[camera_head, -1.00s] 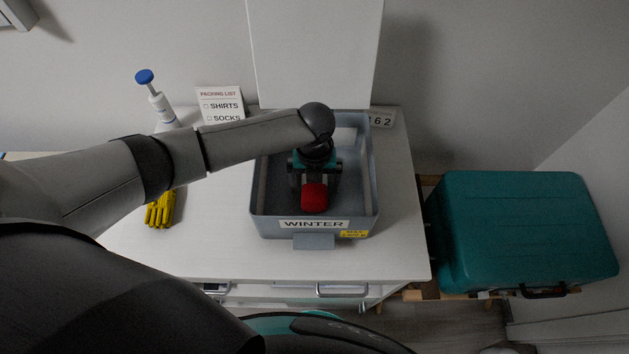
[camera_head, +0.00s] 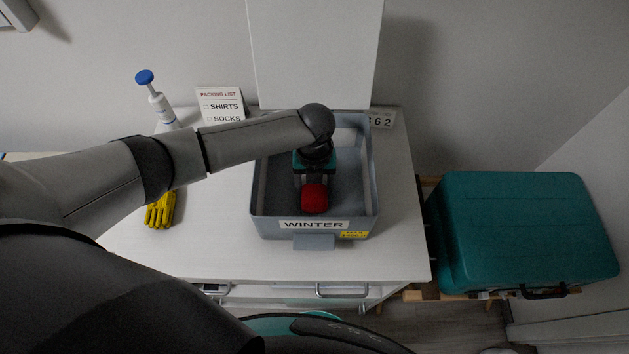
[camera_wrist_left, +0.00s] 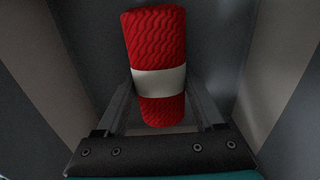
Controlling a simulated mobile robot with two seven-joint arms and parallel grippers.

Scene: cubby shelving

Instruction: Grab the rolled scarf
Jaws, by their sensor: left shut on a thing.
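The rolled scarf (camera_head: 314,198) is a red knitted roll inside the grey bin labelled WINTER (camera_head: 257,200). In the left wrist view the scarf (camera_wrist_left: 157,37) has a white band around its middle. My left gripper (camera_head: 314,186) reaches down into the bin from above. In the left wrist view its fingers (camera_wrist_left: 160,95) are closed against both sides of the scarf near the band. Whether the scarf touches the bin floor is hard to tell. My right gripper is not in view.
A teal suitcase (camera_head: 525,230) stands at right.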

